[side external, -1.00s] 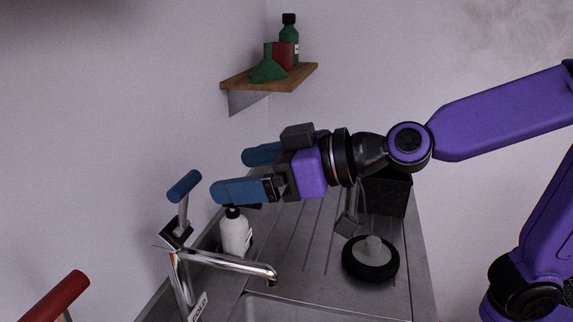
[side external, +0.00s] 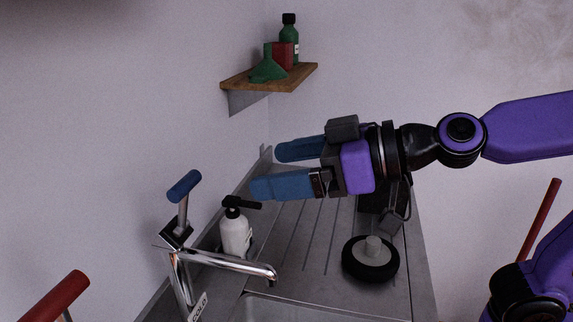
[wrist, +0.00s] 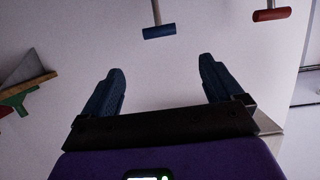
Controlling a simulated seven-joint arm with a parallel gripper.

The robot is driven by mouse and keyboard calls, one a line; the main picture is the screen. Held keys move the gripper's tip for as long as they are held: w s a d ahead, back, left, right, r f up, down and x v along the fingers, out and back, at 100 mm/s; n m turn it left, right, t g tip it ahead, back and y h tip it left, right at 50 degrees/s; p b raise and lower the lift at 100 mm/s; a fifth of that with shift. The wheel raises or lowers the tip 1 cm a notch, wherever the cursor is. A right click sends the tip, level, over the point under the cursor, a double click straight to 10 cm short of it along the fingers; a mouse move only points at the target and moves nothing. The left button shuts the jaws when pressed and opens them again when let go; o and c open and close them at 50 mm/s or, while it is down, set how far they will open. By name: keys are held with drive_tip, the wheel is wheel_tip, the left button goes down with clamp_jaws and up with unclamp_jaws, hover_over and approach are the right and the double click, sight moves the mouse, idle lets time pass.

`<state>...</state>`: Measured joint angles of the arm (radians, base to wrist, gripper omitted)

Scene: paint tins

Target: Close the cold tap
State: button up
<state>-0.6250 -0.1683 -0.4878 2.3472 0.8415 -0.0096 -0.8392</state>
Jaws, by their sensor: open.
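The cold tap's blue handle (side external: 184,186) sits on a chrome stem above the chrome spout (side external: 235,264), at left in the side view. The stem stands up, leaning slightly right. In the wrist view the blue handle (wrist: 159,31) lies crosswise at top centre, beyond the gap between my fingers. My gripper (side external: 265,170) is open and empty, its blue fingers pointing left, to the right of the handle and apart from it. My gripper (wrist: 161,66) also shows spread in the wrist view. Whether water runs cannot be told.
A red handle (side external: 55,297) is at the lower left; it also shows in the wrist view (wrist: 271,14). A white pump bottle (side external: 235,236) stands behind the spout, below my fingers. A black-and-grey round thing (side external: 371,258) lies on the drainer. A wooden shelf (side external: 270,80) holds green and red items.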

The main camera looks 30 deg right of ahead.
drive_tip(key=c, duration=0.5)
drive_tip(key=shift+s+a+r+n, duration=0.1)
drive_tip(key=shift+a+r+n, duration=0.1)
drive_tip(key=shift+n, duration=0.3)
drive_tip(key=c, duration=0.5)
drive_tip(key=n, duration=0.3)
drive_tip(key=s+a+r+n+g, duration=0.1)
drive_tip(key=shift+n+y, duration=0.3)
clamp_jaws()
drive_tip(key=n+h, duration=0.2)
drive_tip(key=n, duration=1)
approach(190, 183)
drive_tip(key=shift+g, duration=0.3)
drive_tip(key=x, duration=0.5)
drive_tip(key=shift+w+r, duration=0.1)
drive_tip(key=shift+w, duration=0.05)
drive_tip(key=shift+x, duration=0.85)
drive_tip(key=shift+w, duration=0.1)
